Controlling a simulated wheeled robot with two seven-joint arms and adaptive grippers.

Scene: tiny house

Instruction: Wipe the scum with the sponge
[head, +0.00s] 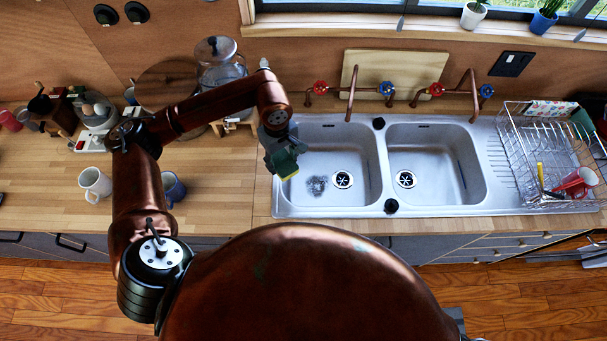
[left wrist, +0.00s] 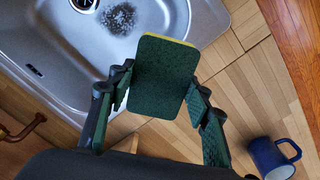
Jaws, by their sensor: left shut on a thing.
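A grey patch of scum (head: 317,185) lies on the floor of the left sink basin (head: 355,160), just left of the drain. It also shows in the left wrist view (left wrist: 119,18). My left gripper (head: 283,158) is over the left rim of that basin. It is shut on the sponge (left wrist: 165,72), which is dark green on one face with a yellow edge. In the head view the sponge (head: 289,172) is a small green and yellow piece at the fingertips, up and left of the scum. The sponge appears raised, apart from the scum. My right gripper is not in view.
Red and blue taps (head: 320,88) stand behind the basins. A wire dish rack (head: 545,160) with dishes is at the right. A white mug (head: 95,184) and a blue mug (head: 173,188) stand on the wooden counter at the left. The right basin (head: 435,165) is empty.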

